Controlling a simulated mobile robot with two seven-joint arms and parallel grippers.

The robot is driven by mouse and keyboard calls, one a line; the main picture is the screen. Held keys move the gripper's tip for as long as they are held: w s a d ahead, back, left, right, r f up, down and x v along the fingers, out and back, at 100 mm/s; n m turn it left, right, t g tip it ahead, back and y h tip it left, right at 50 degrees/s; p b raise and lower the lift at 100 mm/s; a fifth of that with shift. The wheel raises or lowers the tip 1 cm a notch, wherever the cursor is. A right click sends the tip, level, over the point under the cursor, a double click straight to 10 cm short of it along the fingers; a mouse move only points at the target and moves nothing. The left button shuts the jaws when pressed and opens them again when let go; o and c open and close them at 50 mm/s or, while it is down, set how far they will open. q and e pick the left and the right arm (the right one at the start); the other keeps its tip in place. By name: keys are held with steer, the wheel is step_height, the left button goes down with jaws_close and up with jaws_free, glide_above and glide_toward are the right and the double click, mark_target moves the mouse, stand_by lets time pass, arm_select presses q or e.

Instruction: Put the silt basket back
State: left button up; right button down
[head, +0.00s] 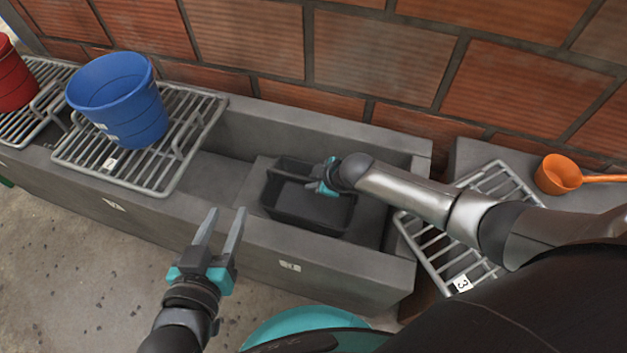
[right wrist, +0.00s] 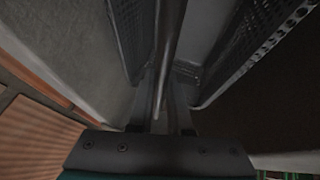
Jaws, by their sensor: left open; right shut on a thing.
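The dark silt basket (head: 310,211) is inside the open right end of the grey concrete trough (head: 345,264), between its front and back walls. I cannot tell whether it rests on the bottom or hangs just above it. My right gripper (head: 325,186) is at the basket's upper right and is shut on its handle. The right wrist view shows a thin metal bar (right wrist: 170,50) between the fingers (right wrist: 160,100) and the perforated basket walls (right wrist: 247,45) to the sides. My left gripper (head: 226,211) is open and empty, in front of the trough.
A grate (head: 185,150) covers the trough's left part and carries a blue bucket (head: 135,120). A red bucket (head: 10,80) stands further left. A grate marked 3 (head: 440,260) leans at the trough's right end. An orange ladle (head: 558,175) lies on the right ledge. A brick wall stands behind.

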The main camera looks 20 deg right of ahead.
steer(key=shift+f, duration=0.1)
steer(key=c, duration=1.3)
jaws_free()
steer(key=o, duration=0.5)
steer(key=shift+c, duration=0.2)
